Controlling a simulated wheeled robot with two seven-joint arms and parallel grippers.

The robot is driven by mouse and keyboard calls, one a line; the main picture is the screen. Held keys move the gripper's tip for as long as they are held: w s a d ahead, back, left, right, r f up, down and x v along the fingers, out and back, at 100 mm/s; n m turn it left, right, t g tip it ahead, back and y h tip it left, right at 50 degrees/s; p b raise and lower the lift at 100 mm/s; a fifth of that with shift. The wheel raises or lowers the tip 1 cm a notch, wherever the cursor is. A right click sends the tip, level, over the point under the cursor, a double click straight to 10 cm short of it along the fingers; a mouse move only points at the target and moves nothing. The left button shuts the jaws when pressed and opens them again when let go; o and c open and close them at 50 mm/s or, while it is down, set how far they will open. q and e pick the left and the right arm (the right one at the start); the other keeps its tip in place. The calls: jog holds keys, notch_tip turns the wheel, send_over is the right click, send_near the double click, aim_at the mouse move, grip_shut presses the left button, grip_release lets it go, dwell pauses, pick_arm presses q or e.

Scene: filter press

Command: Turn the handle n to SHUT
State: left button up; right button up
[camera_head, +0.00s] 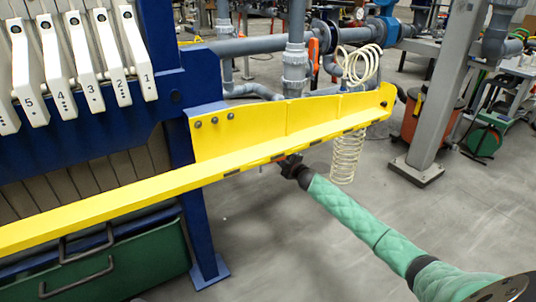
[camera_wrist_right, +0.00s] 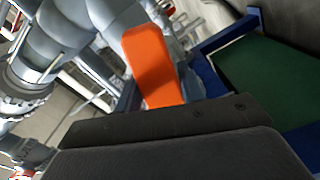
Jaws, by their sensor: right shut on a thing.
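My right gripper (camera_head: 289,163) reaches in from the lower right in the head view, with its tip at the underside of the yellow beam (camera_head: 240,143). In the right wrist view its dark grey jaws (camera_wrist_right: 170,124) are shut on an orange handle (camera_wrist_right: 151,62). The handle's broad end sticks up past the jaws and its lower part is hidden by them. In the head view the yellow beam hides most of what the gripper holds. I see no SHUT marking or letter n. My left gripper is not in view.
White numbered levers (camera_head: 78,58) line the blue frame (camera_head: 186,100) at the upper left. Grey pipes with another orange handle (camera_head: 312,56) stand behind the beam. A pale coiled hose (camera_head: 347,155) hangs near my right gripper. A grey post (camera_head: 447,90) stands at right.

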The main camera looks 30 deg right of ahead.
aim_at(278, 160)
jog(key=shift+s+a+f+m+p, duration=0.1)
jog(key=shift+a+f+m+p, duration=0.25)
jog(key=shift+m, duration=0.2)
jog(key=shift+s+a+f+m+p, duration=0.1)
jog(key=shift+a+f+m+p, duration=0.1)
jog(key=shift+f+m, duration=0.3)
jog(key=shift+a+f+m, duration=0.1)
jog(key=shift+f+m, duration=0.15)
jog(key=shift+m, duration=0.4)
jog(key=shift+a+f+m+p, duration=0.15)
jog(key=shift+a+m+p, duration=0.15)
jog(key=shift+m+p, duration=0.4)
jog(key=a+m+p, duration=0.1)
jog(key=m+p, duration=0.1)
jog(key=m, duration=0.1)
jog(key=a+f+m+p, duration=0.1)
jog(key=a+m+p, duration=0.1)
jog(key=m, duration=0.1)
jog(key=a+f+m+p, duration=0.1)
jog(key=m+p, duration=0.1)
jog(key=m, duration=0.1)
jog(key=shift+s+a+m, duration=0.1)
jog(key=shift+a+m, duration=0.2)
jog(key=shift+m, duration=0.1)
